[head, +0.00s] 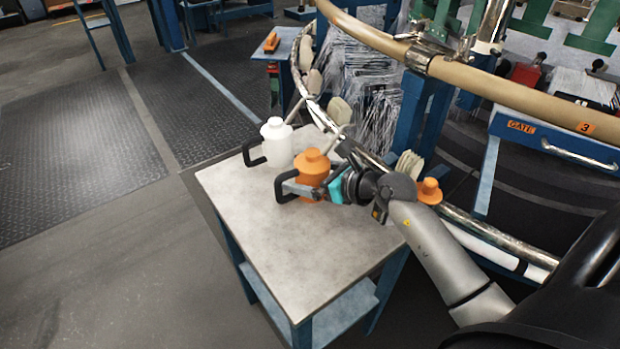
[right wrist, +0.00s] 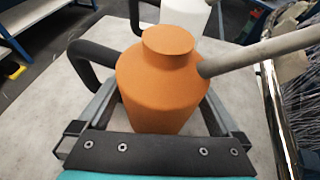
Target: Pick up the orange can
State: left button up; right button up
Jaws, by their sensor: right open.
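The orange can (head: 313,169) stands upright on the small grey-topped table, with a dark handle on its left and a spout on its right. In the right wrist view the orange can (right wrist: 165,85) fills the middle. My right gripper (head: 304,188) is at the can, with its fingers on either side of the body. In the right wrist view my right gripper (right wrist: 155,110) is open around the can, and the fingertips are partly hidden behind it. My left gripper is not in view.
A white can (head: 277,143) stands just behind the orange one on the table (head: 290,250); it also shows in the right wrist view (right wrist: 188,14). The loom's curved metal rail (head: 345,150) passes along the table's right side. The table's front is clear.

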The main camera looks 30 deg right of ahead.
jog(key=shift+w+a+f, duration=0.1)
jog(key=shift+w+f, duration=0.05)
jog(key=shift+w, duration=0.15)
jog(key=shift+c, duration=0.4)
jog(key=c, duration=1.3)
